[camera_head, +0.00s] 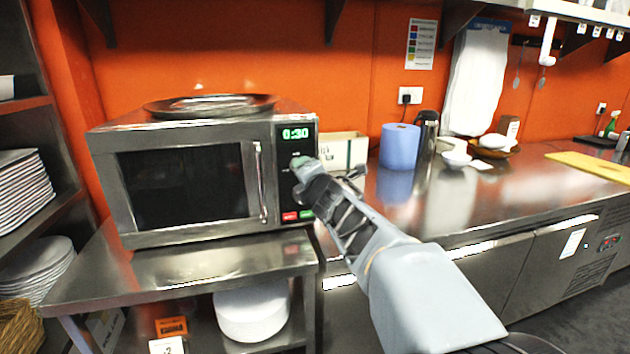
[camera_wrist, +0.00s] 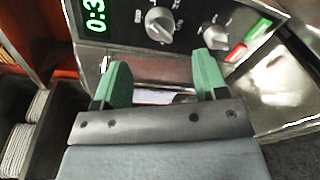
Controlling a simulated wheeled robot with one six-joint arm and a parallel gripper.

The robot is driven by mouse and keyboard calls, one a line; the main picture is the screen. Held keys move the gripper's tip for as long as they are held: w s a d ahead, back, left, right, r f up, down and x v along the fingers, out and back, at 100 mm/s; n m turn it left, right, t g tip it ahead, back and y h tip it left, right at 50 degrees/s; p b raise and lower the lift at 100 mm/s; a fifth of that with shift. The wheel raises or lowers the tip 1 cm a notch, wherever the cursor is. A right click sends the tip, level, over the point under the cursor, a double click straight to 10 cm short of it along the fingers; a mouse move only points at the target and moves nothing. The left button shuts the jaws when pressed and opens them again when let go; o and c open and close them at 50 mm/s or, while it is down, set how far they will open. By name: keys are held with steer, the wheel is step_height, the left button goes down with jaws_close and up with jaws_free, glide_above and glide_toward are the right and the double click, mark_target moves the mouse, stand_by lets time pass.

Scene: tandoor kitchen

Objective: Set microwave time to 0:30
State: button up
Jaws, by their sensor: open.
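The steel microwave (camera_head: 230,165) stands on a steel counter with its door shut. Its green display (camera_head: 295,133) reads 0:30. In the wrist view the display (camera_wrist: 95,14) is partly cut off, showing "0:3". My gripper (camera_head: 298,163) is at the control panel in front of the upper knob. In the wrist view its green fingers (camera_wrist: 158,80) are apart with nothing between them. Two knobs show beyond them, a larger knob (camera_wrist: 159,24) and a smaller knob (camera_wrist: 215,37). A green button (camera_wrist: 259,29) and a red button (camera_wrist: 236,53) are to the right. Contact with a knob cannot be told.
A dark round tray (camera_head: 210,106) lies on top of the microwave. A white box (camera_head: 343,150), a blue paper roll (camera_head: 398,147) and a dark flask (camera_head: 426,138) stand to the right. White plates (camera_head: 250,312) are stacked on the shelf below.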

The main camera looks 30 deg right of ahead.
steer(key=s+p, duration=0.1)
steer(key=s, duration=0.5)
steer(key=shift+a+r+p, duration=0.3)
steer(key=shift+a, duration=0.15)
steer(key=shift+s, duration=0.1)
steer(key=s+a+f+m+g+y+p, duration=0.1)
steer(key=s+a+f+m+g+p, duration=0.1)
steer(key=m, duration=0.5)
steer(key=s+a+f+m+g+p, duration=0.3)
steer(key=s+a+m+g+p, duration=0.2)
steer(key=s, duration=0.4)
steer(key=s+a+f+m+g+y+p, duration=0.1)
steer(key=s+a+f+m+g+p, duration=0.2)
steer(key=m, duration=0.6)
steer(key=s+g+p, duration=0.2)
steer(key=g+p, duration=0.1)
steer(key=shift+s+a+f+m+y, duration=0.15)
steer(key=shift+a+f+m+y, duration=0.05)
steer(key=shift+a+m+y, duration=0.15)
